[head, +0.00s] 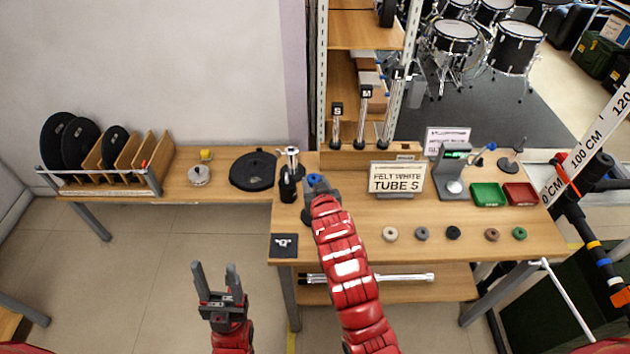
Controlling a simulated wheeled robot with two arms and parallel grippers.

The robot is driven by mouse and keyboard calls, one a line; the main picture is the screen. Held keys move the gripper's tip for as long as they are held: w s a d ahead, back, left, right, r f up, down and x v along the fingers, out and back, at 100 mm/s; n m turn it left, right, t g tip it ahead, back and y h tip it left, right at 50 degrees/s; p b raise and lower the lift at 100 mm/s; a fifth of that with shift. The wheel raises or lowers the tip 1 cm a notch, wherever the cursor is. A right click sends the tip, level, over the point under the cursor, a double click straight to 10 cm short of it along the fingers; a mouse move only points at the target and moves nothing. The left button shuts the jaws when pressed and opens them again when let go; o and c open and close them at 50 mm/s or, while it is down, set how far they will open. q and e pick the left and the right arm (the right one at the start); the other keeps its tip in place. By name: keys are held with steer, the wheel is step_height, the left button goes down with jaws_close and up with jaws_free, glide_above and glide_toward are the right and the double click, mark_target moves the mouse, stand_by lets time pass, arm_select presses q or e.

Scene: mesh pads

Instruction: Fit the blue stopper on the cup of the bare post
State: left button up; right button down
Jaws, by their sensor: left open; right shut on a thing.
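A small blue piece, apparently the blue stopper (314,179), shows at the tip of my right gripper (316,187). My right gripper is shut on it above the left part of the wooden table; its fingers are mostly hidden by the wrist. Just left of it stands a dark post with a metal top (291,160). A thin upright post on a dark round base (510,166) stands at the table's back right. I cannot tell which post is the bare one, and no cup is clear. My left gripper (217,280) is open and empty over the floor, in front of the table.
The wooden table (530,232) holds a "FELT WHITE TUBE S" sign (397,178), a scale (453,175), green (488,195) and red (520,194) trays, and several small rings along its front. Posts marked S, M and L stand behind. A lower bench (222,195) extends left.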

steer(key=shift+f+b, duration=1.05)
steer(key=shift+f, duration=0.75)
steer(key=shift+c, duration=1.6)
jaws_free()
steer(key=p+v, duration=0.9)
steer(key=v, duration=0.8)
steer(key=shift+s+r, duration=0.15)
steer(key=shift+s, duration=0.05)
